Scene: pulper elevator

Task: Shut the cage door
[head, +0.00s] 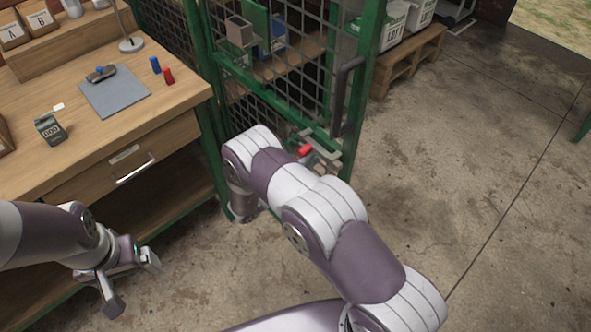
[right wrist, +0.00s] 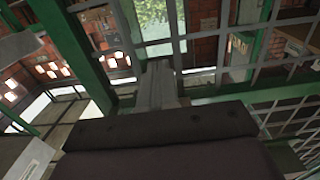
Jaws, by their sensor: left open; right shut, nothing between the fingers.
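The cage door (head: 335,20) is a green frame with dark wire mesh. It has a dark upright pull handle (head: 345,95) near its right edge and a metal latch with a red knob (head: 305,150) low down. I cannot tell how far it stands from its frame. My right arm reaches across in front of its lower part, and hides some of it. My right gripper (right wrist: 158,85) is shut and empty in the right wrist view, pointing at green bars and mesh; contact is unclear. My left gripper (head: 131,282) is open and empty in front of the workbench, away from the door.
A wooden workbench (head: 160,120) with a drawer, grey mat (head: 115,92) and small items stands at the left. Shelves with boxes show through the mesh. A wooden pallet (head: 410,60) with crates stands behind the door. The concrete floor at right is clear.

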